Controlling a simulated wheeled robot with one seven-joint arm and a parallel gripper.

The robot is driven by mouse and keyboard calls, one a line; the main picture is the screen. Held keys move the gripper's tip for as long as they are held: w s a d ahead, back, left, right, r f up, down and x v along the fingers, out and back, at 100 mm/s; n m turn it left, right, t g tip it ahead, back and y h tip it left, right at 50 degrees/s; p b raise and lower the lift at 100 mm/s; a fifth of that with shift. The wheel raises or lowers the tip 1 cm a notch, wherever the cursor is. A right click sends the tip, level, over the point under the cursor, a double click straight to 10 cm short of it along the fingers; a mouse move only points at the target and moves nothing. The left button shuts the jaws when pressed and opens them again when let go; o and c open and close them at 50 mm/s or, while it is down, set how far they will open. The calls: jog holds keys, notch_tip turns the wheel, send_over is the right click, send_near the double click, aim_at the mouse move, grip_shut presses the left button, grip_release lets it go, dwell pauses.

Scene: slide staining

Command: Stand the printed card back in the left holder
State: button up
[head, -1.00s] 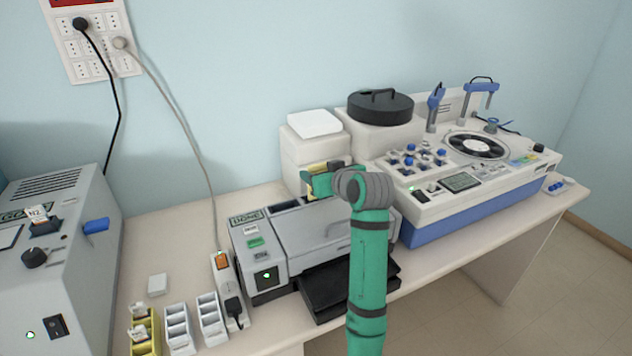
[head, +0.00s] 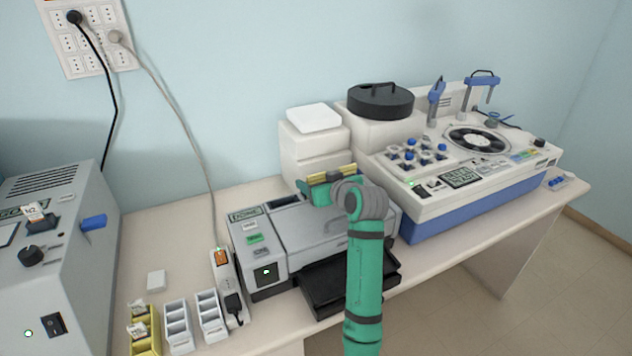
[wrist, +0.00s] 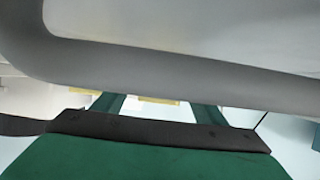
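A small printed card (head: 34,211) stands in a black holder (head: 43,224) on top of the grey machine at the far left. Other small printed labels (head: 138,308) show at the yellow rack (head: 148,344) at the lower left. I cannot tell from the frames which one the task means. My gripper (head: 331,174) is raised above the grey printer-like machine, well to the right of these cards. In the wrist view its two green fingers (wrist: 158,104) stand apart, with yellow strips near their tips, and I see nothing between them. No card is recognizable in the wrist view.
The grey printer-like machine (head: 300,236) with a black front tray (head: 345,283) is below my gripper. White racks (head: 178,328) and a power strip (head: 229,290) stand left of it. White boxes (head: 312,150) are behind. A blue-white staining machine (head: 460,195) is at right.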

jog(key=v, duration=1.1)
jog(key=shift+s+d+r, duration=0.2)
jog(key=shift+s+r, duration=0.05)
jog(key=shift+s, duration=0.05)
